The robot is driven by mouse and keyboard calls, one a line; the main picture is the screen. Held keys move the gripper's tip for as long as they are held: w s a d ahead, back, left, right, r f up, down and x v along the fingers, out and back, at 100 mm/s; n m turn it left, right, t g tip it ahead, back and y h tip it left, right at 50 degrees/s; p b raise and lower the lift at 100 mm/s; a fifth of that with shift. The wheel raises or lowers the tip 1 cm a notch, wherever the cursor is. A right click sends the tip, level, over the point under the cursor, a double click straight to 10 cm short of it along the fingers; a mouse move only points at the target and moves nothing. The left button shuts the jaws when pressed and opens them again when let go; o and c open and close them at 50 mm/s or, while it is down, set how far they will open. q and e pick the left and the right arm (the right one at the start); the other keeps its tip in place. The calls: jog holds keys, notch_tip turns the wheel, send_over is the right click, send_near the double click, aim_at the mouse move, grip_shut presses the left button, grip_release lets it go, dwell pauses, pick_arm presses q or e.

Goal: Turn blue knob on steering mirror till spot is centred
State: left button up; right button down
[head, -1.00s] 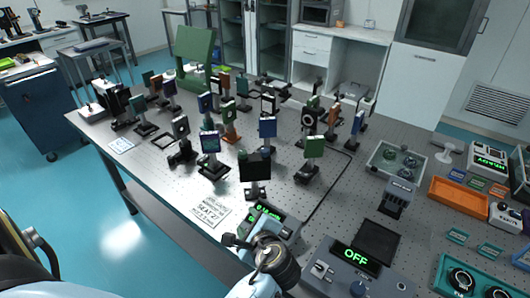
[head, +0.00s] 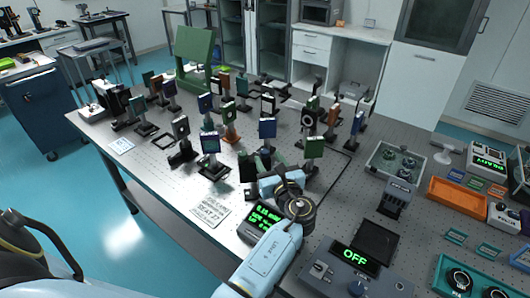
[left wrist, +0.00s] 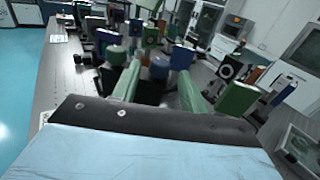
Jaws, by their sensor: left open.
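My left gripper (left wrist: 157,94) is open, its two pale green fingers pointing forward among the optics. In the left wrist view a blue round knob (left wrist: 159,67) shows between and beyond the fingertips, with a greenish round knob (left wrist: 117,56) to its left. I cannot tell whether a finger touches either knob. In the head view my left gripper (head: 266,160) is just right of a dark upright mount (head: 247,166), and my wrist hides part of that area. Which mount is the steering mirror is unclear. I cannot make out the light spot. My right gripper is not in view.
A readout box (head: 266,220) with green text stands beside my left forearm. A control box reading OFF (head: 355,255) is in front. Several post-mounted optics crowd the table, including a blue plate (head: 267,128) and a green plate (head: 314,148). An orange tray (head: 457,197) lies right.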

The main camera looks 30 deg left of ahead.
aim_at(263, 156)
pick_arm(q)
jog(key=shift+x, duration=1.95)
jog(key=c, duration=0.9)
jog(key=shift+r+m+t+h+p, duration=0.1)
jog(key=shift+m+t+h+p, duration=0.8)
jog(key=shift+p, duration=0.35)
jog(key=shift+c, duration=0.2)
jog(key=m+t+h+p, duration=0.2)
jog(key=shift+h, duration=0.3)
jog(key=shift+m+t+h, duration=0.7)
jog(key=shift+m+h, duration=0.1)
jog(key=shift+h, duration=0.2)
jog(key=shift+m+t+h, duration=0.6)
jog(key=shift+m+h, duration=0.5)
jog(key=shift+h, duration=0.6)
jog(key=o, duration=0.9)
